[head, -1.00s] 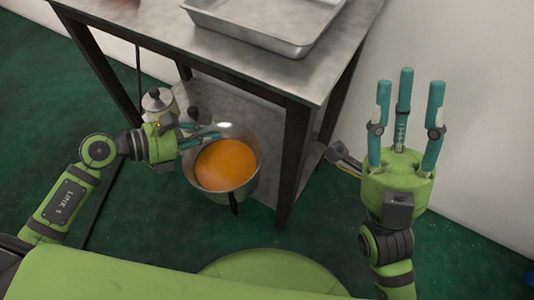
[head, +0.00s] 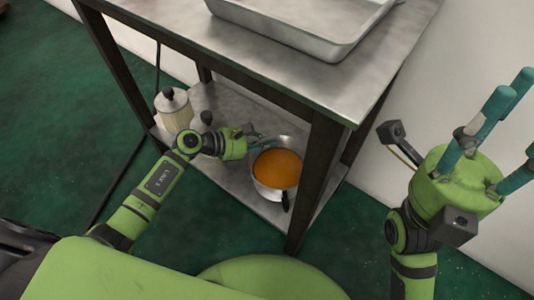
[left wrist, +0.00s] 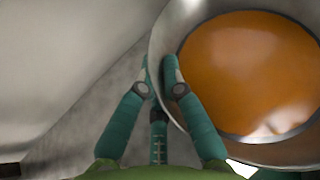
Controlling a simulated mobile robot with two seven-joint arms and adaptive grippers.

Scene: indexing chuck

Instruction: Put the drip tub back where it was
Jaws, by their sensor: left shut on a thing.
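The drip tub (head: 289,143) is a round metal pot of orange liquid with a dark handle, and it looks level. It is over the lower shelf, near the front right table leg; I cannot tell whether it rests on the shelf. My left gripper (head: 251,141) is shut on its left rim. In the left wrist view, the fingers pinch the wall of the drip tub (left wrist: 186,28), and the liquid fills the right side. My right gripper (head: 500,130) is open and empty, its fingers spread upward at the right, away from the table.
The metal table has a lower shelf (head: 232,103) and a dark front leg (head: 313,185) just right of the tub. A metal tray (head: 300,28) is on the tabletop.

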